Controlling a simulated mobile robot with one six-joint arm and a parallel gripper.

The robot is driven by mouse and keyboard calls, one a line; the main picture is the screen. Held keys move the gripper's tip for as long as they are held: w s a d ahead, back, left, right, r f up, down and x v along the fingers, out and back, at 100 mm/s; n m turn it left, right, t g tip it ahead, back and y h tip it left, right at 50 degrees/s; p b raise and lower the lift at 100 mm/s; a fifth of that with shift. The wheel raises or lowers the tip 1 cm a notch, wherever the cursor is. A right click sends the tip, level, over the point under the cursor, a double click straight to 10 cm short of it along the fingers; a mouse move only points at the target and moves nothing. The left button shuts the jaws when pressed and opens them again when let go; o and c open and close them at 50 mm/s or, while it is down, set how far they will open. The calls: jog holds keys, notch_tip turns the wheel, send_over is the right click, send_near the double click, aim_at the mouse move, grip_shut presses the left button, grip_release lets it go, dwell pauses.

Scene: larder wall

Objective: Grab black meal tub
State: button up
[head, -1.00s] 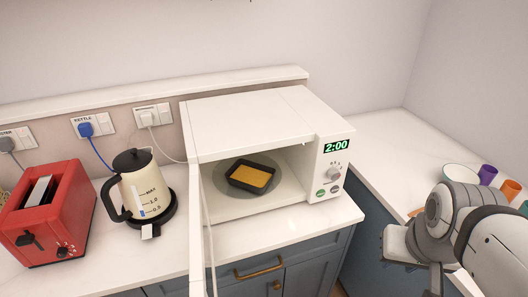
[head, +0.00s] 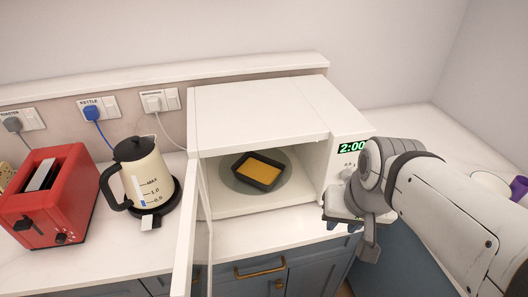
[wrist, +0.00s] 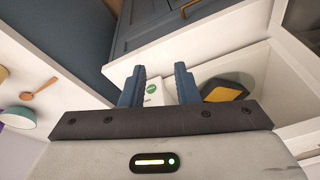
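The black meal tub (head: 244,180), with yellow-orange food in it, sits on the round turntable inside the open white microwave (head: 260,108). In the wrist view the tub (wrist: 213,98) shows at the right, partly cut off by my gripper's body. My gripper (head: 345,222) is in front of the microwave's right side, by the control panel, apart from the tub. In the wrist view its two blue fingers (wrist: 160,85) are spread with nothing between them. A green button on the panel shows beyond them.
The microwave door (head: 188,245) stands open at the left of the opening. A kettle (head: 140,175) and a red toaster (head: 50,200) stand further left. In the wrist view a bowl (wrist: 20,118) and a wooden spoon (wrist: 38,89) lie at the left.

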jog(key=w+a+f+m+g+y+b, duration=0.1)
jog(key=a+f+m+y+b, duration=0.15)
jog(key=a+f, duration=0.2)
jog(key=m+t+y+b, duration=0.5)
jog(key=m+y, duration=0.3)
jog(key=m, duration=1.1)
send_near(257, 183)
jog(key=x, duration=0.4)
jog(key=shift+w+a+r, duration=0.1)
jog(key=shift+w+a, duration=0.1)
jog(key=shift+a, duration=0.2)
jog(key=shift+w+p+x, duration=0.2)
jog(key=shift+p+x, duration=0.5)
jog(key=shift+x, duration=2.1)
jog(key=shift+d, duration=0.2)
jog(key=shift+c, duration=0.5)
grip_shut()
